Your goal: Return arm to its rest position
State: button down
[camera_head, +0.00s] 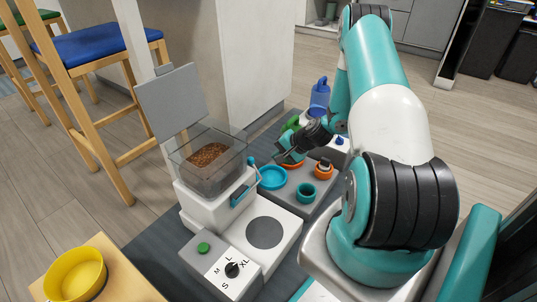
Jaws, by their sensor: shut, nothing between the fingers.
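My arm rises at the right and bends forward and down, and my gripper (286,160) is at its end, near the middle of the view. The gripper is shut with nothing seen in it. It hangs over or beside a grey board with coloured dishes; its exact height above the board is hard to tell. A white feeder (207,207) stands left of the gripper, with a clear bin of brown kibble (207,154) and a raised grey lid (171,101).
A blue dish (272,177), a teal cup (306,193) and an orange item (324,170) sit near the gripper. A blue bottle (320,93) stands behind. A yellow bowl (76,274) is on a wooden surface at front left. A blue-seated stool (93,45) stands at back left.

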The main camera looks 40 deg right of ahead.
jog(key=v, duration=0.1)
jog(key=p+v, duration=0.1)
jog(key=v, duration=0.1)
jog(key=r+p+v, duration=0.1)
jog(key=v, duration=0.1)
jog(key=shift+w+a+r, duration=0.1)
jog(key=shift+w+a, duration=0.1)
jog(key=shift+a, duration=0.05)
